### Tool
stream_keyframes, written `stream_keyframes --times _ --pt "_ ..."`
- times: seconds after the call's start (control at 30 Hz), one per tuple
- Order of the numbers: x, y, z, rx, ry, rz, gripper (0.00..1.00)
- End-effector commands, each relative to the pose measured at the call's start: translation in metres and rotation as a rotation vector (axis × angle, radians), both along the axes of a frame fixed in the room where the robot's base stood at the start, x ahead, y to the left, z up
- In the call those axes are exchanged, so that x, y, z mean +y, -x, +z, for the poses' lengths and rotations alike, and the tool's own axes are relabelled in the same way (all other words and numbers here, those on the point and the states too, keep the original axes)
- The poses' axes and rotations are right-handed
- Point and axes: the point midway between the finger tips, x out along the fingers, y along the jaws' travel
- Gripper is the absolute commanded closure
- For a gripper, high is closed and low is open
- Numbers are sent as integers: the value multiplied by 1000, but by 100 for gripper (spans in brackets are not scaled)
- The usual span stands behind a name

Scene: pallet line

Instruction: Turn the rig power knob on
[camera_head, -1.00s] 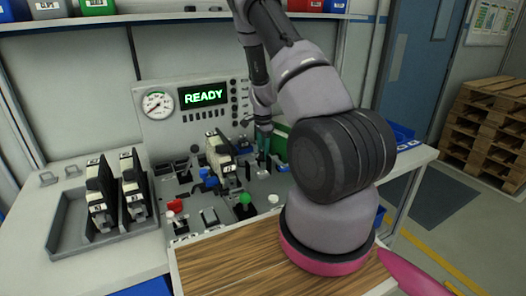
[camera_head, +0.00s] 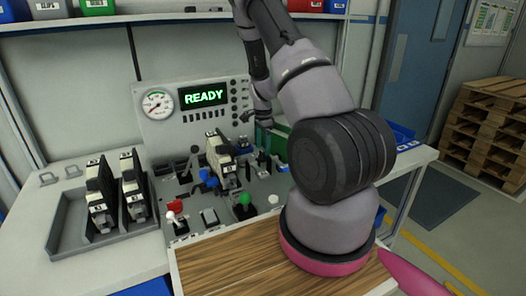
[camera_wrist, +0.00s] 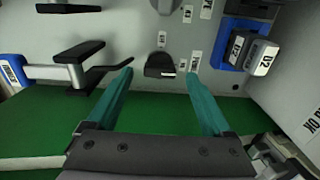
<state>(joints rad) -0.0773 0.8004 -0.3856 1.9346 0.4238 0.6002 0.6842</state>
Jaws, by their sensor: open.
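A black half-round knob (camera_wrist: 160,65) sits on the grey panel between the fingertips of my gripper (camera_wrist: 162,74) in the wrist view. The two teal fingers are open, one on each side of it, with clear gaps. I cannot tell whether the tips reach down to its height. Small labels lie beside the knob, too small to read surely. In the head view my gripper (camera_head: 262,157) is over the right part of the rig, small and partly hidden, and I cannot make out the knob there. The rig's display (camera_head: 206,95) shows READY in green.
A black lever with a blue-ended bar (camera_wrist: 80,62) stands left of the fingers. A blue block with a white D2-marked part (camera_wrist: 247,49) is on the right. A round knob (camera_wrist: 165,5) is above. A gauge (camera_head: 157,104) and tray with two dark units (camera_head: 75,243) stand left.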

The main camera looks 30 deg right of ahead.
Motion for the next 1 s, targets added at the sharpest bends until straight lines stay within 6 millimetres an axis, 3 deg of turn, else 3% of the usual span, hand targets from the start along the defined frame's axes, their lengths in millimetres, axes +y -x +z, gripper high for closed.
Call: stream_keyframes --times 0.2,0.4,0.6,1.0 --pt "0 -1 47 -5 1 0 15" --pt "0 -1 77 -3 0 0 15" --pt "-1 0 87 -1 0 -2 15" --pt "0 0 87 -1 0 -1 15"
